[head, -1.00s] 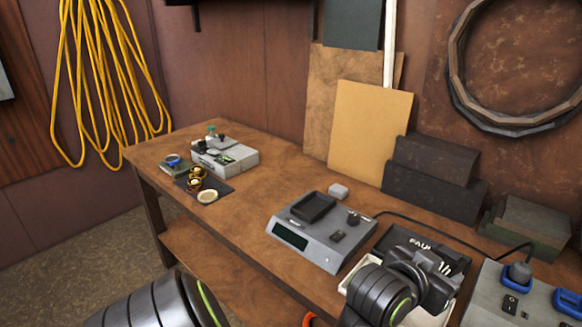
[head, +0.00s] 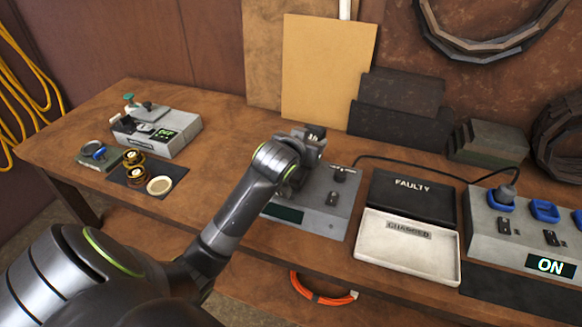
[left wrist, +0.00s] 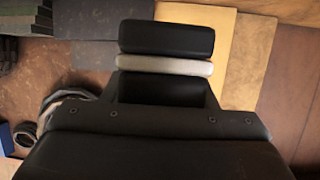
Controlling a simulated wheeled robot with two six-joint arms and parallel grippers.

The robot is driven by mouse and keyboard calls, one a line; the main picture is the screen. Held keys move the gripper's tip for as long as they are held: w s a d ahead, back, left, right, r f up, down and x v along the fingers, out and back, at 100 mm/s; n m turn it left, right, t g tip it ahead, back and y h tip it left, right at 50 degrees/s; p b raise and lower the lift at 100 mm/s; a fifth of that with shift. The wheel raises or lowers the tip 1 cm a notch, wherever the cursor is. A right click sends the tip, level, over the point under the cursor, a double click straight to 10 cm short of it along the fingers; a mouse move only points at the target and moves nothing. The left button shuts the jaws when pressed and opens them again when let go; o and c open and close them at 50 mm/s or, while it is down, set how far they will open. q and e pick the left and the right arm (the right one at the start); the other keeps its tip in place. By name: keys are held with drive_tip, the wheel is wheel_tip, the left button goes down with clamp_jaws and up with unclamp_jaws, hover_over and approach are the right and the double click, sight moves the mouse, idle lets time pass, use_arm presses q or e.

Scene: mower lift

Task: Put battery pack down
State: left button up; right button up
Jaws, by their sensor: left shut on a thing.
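My left gripper (head: 300,160) is over the back left of the grey charger or tester unit (head: 334,218) and is shut on the battery pack (head: 315,134). Only a dark piece of the pack with a pale mark shows past the fingers. The gripper hides the unit's dark cradle, so I cannot tell whether the pack touches it. In the left wrist view a black bar (left wrist: 167,38) and a pale strip (left wrist: 165,66) show ahead of the dark gripper body. My right gripper is not in view.
Right of the unit lie a black FAULTY tray (head: 413,199) and a white CHARGED tray (head: 408,262). A grey switch box (head: 500,240) reading ON stands farther right. A cable (head: 400,160) runs behind the trays. Bench left of the unit (head: 225,130) is mostly clear.

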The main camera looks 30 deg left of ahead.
use_arm(q)
drive_tip(key=w+a+y, duration=0.1)
drive_tip(key=w+a, duration=0.1)
drive_tip(key=a, duration=0.3)
drive_tip(key=shift+n, duration=0.4)
drive_tip(key=shift+a+f+p, duration=0.15)
drive_tip(key=shift+f+p, duration=0.2)
drive_tip(key=shift+f, duration=2.05)
drive_tip(key=shift+a+f+p, duration=0.15)
drive_tip(key=shift+f+p, duration=0.2)
drive_tip(key=shift+f, duration=2)
drive_tip(key=shift+f, duration=0.3)
drive_tip(key=o, duration=1.3)
drive_tip(key=shift+r, duration=0.1)
